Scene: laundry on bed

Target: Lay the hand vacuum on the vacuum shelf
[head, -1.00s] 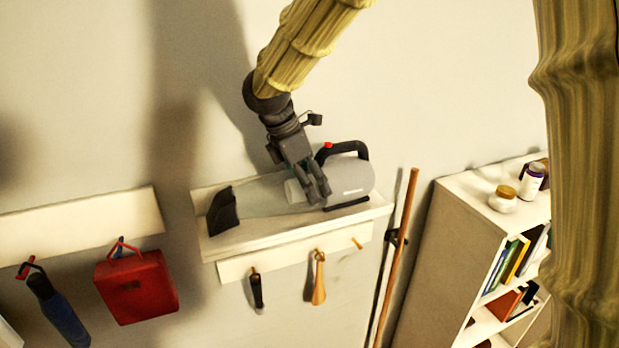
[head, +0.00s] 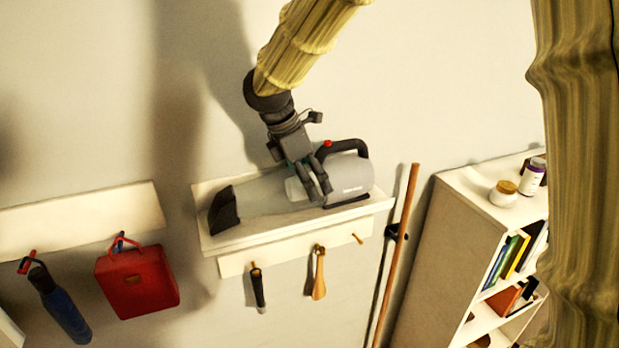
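The hand vacuum (head: 345,178) is grey with a clear front, a black nozzle at the left and a black handle with a red button. It lies lengthwise along the white vacuum shelf (head: 235,240) and appears to rest on it. My gripper (head: 318,195) comes down from above at the vacuum's middle, with its fingers against or just in front of the body. The far side of the fingers is hidden, so I cannot tell whether they grip it.
A rail under the shelf holds a dark brush (head: 258,287) and a wooden-handled item (head: 319,275). A red bag (head: 137,280) and a blue item (head: 62,310) hang at the left. A wooden pole (head: 398,250) and a bookcase (head: 465,215) with jars stand at the right.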

